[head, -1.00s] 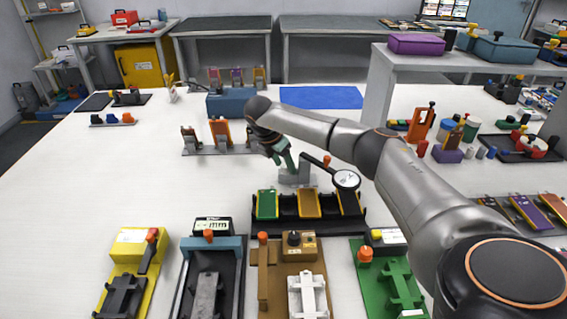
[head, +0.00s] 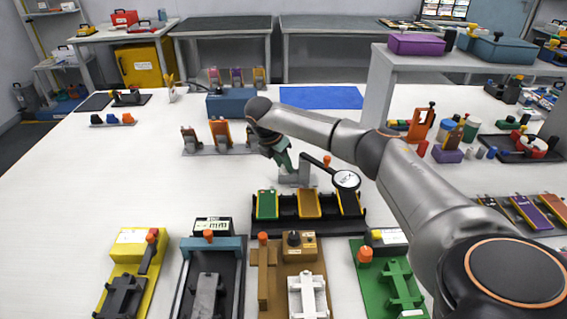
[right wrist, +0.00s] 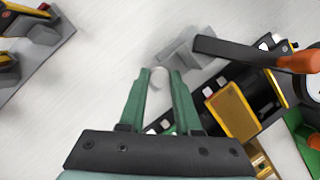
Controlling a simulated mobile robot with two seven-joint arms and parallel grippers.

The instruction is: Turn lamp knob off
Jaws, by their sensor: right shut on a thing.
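My right gripper (right wrist: 162,75) has green fingers closed on a small pale round knob (right wrist: 160,79) beside the lamp's grey base. In the head view the right gripper (head: 288,163) reaches down at the grey lamp base (head: 296,180), and the knob is hidden there. The lamp has a dark arm (right wrist: 232,50) with an orange joint (right wrist: 300,61) and a round head (head: 346,180) with a dark rim. The head hangs over the right end of the black cell rack. My left gripper is not in view.
The black rack (head: 285,221) with green and yellow cells stands just in front of the lamp. A row of stands (head: 199,151) lies behind, left of my right gripper. Several fixtures line the front edge, including a yellow one (head: 122,250). The left table area is clear.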

